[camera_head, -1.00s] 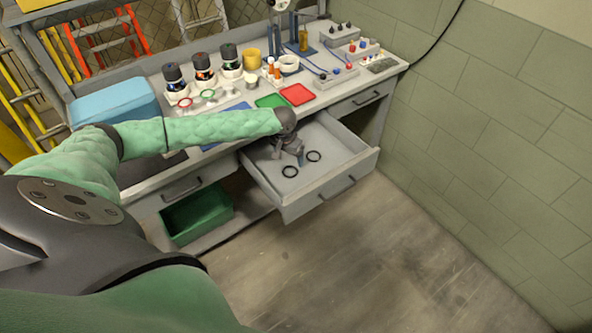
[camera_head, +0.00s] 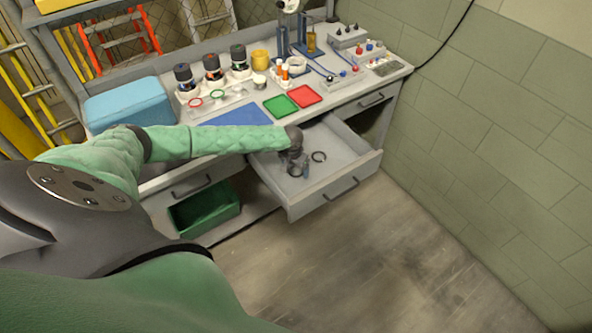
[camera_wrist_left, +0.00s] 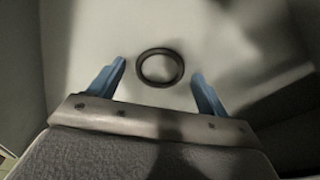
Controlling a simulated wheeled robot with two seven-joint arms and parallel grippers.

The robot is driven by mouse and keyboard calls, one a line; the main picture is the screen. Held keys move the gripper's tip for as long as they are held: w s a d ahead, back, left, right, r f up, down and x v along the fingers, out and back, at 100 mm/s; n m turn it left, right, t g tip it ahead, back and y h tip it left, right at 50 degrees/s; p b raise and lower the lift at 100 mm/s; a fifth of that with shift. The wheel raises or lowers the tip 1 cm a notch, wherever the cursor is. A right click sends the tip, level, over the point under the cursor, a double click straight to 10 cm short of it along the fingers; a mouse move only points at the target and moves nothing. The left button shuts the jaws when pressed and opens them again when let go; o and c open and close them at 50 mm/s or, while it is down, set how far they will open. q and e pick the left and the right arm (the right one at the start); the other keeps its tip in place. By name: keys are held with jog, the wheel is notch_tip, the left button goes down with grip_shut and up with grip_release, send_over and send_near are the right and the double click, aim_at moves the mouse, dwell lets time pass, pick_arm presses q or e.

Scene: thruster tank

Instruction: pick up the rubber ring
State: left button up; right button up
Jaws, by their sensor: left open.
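The open drawer (camera_head: 338,190) holds dark rubber rings. One ring (camera_head: 319,161) lies flat on the drawer floor, just right of my left gripper (camera_head: 299,170) in the head view. Another ring is mostly hidden by that gripper there. In the left wrist view, one dark ring (camera_wrist_left: 160,84) lies flat on the pale drawer floor, between the blue fingertips of the left gripper (camera_wrist_left: 159,68) as seen from the wrist. The fingers are apart and empty, with a gap on each side of the ring. How high they are above the floor is hard to tell. My right gripper is out of view.
The drawer walls stand close around the gripper. The bench top (camera_head: 345,88) above holds a red tray (camera_head: 304,95), a green tray (camera_head: 281,106), a blue mat (camera_head: 236,118) and several jars. A green bin (camera_head: 205,212) sits on the shelf below left. The floor in front is clear.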

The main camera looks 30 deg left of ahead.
pick_arm(q)
jog(key=c, duration=1)
jog(key=shift+r, duration=0.1)
jog(key=shift+c, duration=0.2)
